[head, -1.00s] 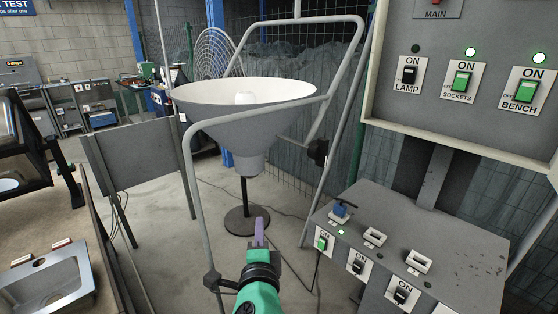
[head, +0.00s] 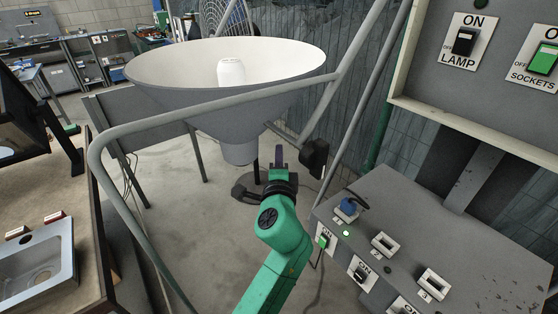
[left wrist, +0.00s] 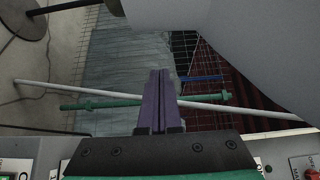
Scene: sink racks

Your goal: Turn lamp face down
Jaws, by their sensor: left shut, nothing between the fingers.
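The lamp (head: 210,107) is a large grey bowl-shaped shade with its white inside and a white bulb (head: 231,72) facing up. A bent grey tube frame (head: 240,103) runs around it. My left gripper (head: 279,152) is shut and empty, just right of the narrow lower neck of the lamp in the head view. I cannot tell whether it touches the lamp. In the left wrist view the purple fingers (left wrist: 160,100) are together, and the grey shade (left wrist: 235,50) fills the upper right. My right gripper is not in view.
A control box (head: 430,230) with switches and sockets stands at the right. A wall panel with a LAMP switch (head: 466,41) is above it. A bench with a metal sink (head: 38,262) is at the left. Wire mesh stands behind the lamp.

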